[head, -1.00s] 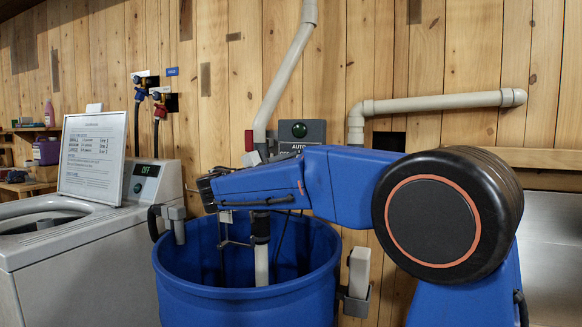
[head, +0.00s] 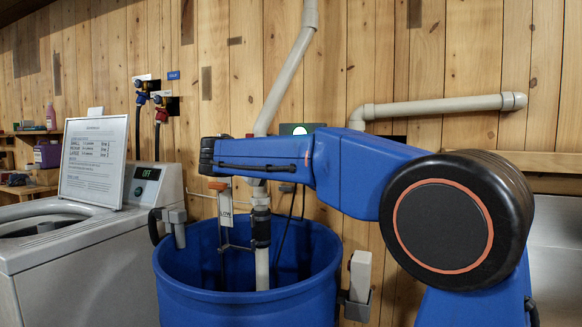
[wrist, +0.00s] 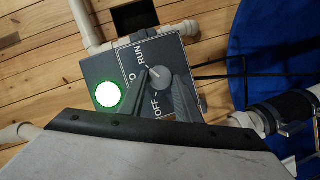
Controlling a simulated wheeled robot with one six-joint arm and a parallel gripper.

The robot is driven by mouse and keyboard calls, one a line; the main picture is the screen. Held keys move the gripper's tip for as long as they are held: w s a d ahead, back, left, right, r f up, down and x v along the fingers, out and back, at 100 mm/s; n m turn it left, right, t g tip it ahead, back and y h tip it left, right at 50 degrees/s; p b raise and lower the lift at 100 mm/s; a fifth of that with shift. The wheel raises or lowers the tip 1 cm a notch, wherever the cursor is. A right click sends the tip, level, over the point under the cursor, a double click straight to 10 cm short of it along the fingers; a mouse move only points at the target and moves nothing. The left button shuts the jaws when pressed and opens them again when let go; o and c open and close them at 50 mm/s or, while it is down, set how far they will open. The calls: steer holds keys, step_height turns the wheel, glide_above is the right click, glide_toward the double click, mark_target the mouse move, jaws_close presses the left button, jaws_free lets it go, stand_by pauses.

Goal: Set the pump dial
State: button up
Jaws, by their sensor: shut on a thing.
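The grey pump control box (wrist: 100,70) shows in the wrist view, turned on its side, with RUN and OFF printed on its face and a middle label partly hidden. The grey round dial (wrist: 157,73) sits on that face with a small light mark, and I cannot tell exactly which label it points at. My gripper (wrist: 160,85) is shut on the dial, one dark finger on each side. The box's round lamp (wrist: 109,94) glows bright green. In the head view only the top of the box and its lamp (head: 301,129) show above my arm; the dial is hidden.
A blue barrel (head: 245,300) with a pipe and float hardware stands below my arm. A washer (head: 90,255) with a framed sign (head: 92,160) is at left. Pale pipes (head: 440,107) run along the plank wall around the box.

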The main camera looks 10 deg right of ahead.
steer(key=shift+m, duration=0.5)
steer(key=o, duration=1.1)
steer(key=shift+c, duration=0.2)
steer(key=v, duration=1.7)
steer(key=shift+s+r, duration=0.25)
steer(key=shift+r, duration=0.05)
